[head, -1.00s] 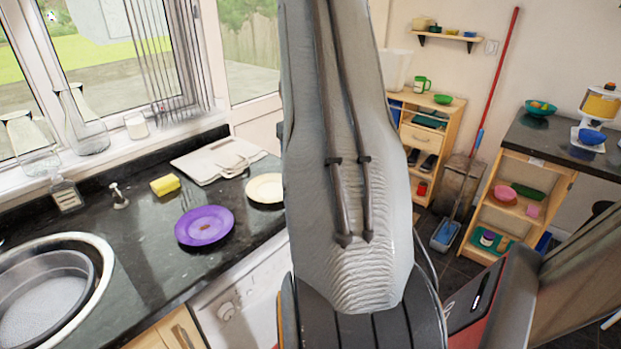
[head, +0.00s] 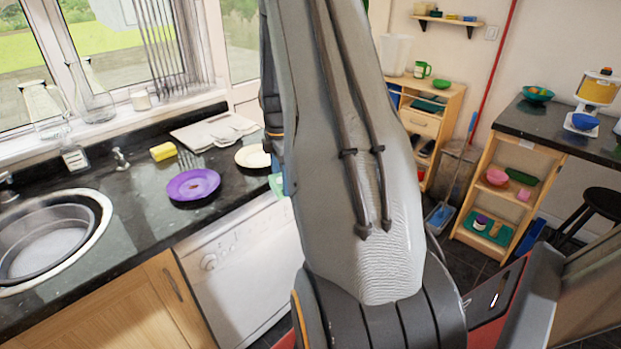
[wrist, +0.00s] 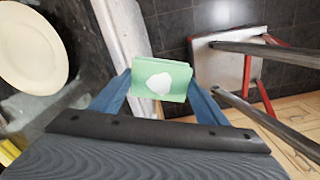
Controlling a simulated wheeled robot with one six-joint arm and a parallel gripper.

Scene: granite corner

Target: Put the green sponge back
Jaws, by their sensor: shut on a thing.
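My gripper (wrist: 160,90) is shut on a green sponge (wrist: 172,72). In the wrist view the sponge sits between the two blue fingers, with a pale white patch on its face. It is held in the air, off the dark counter's front edge. In the head view a small green part of the sponge (head: 277,186) shows at the left side of my arm, near the cream plate. My arm hides most of the gripper there.
The black counter (head: 135,205) holds a purple plate (head: 193,184), a yellow sponge (head: 163,151), a cream plate (head: 253,157) and a sink (head: 55,238). A white dishwasher (head: 240,260) stands below. Wooden shelves (head: 512,160) stand at the right. In the wrist view, a red-legged piece (wrist: 222,60) stands on the floor.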

